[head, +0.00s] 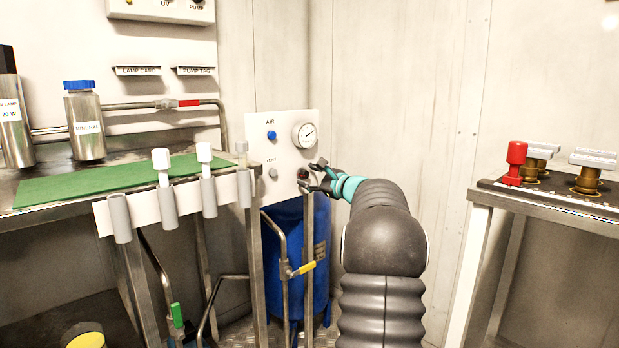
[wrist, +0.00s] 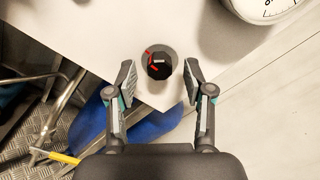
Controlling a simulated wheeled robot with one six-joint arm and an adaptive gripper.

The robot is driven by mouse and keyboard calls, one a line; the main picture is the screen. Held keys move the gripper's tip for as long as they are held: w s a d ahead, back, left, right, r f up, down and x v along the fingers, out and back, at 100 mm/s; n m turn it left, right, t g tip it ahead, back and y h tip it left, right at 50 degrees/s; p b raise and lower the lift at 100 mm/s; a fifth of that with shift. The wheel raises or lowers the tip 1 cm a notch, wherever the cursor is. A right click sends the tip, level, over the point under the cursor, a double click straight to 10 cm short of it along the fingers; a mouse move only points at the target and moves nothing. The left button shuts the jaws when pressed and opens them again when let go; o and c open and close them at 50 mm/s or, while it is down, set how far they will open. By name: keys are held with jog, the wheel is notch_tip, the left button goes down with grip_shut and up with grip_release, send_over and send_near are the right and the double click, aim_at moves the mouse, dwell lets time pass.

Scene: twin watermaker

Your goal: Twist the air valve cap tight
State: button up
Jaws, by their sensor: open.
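A black round cap (wrist: 159,66) with red marks sits on a grey round base on the white panel (head: 283,119). In the head view this dark cap (head: 303,173) is at the panel's lower right, partly hidden by a finger. My gripper (head: 308,176) is in front of the panel's lower right. In the wrist view my gripper (wrist: 159,72) is open, one finger on each side of the cap, with a visible gap on both sides. Its fingers do not touch the cap there.
The panel also carries a blue knob (head: 271,135) under the word AIR, a grey knob (head: 273,174) and a gauge (head: 305,135). A blue tank (head: 311,245) and a yellow-handled valve (head: 303,269) are below. A bench (head: 575,213) stands right, a green mat (head: 100,180) left.

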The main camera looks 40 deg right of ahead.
jog(key=s, duration=1.1)
jog(key=shift+s+d, duration=0.25)
jog(key=shift+d, duration=0.2)
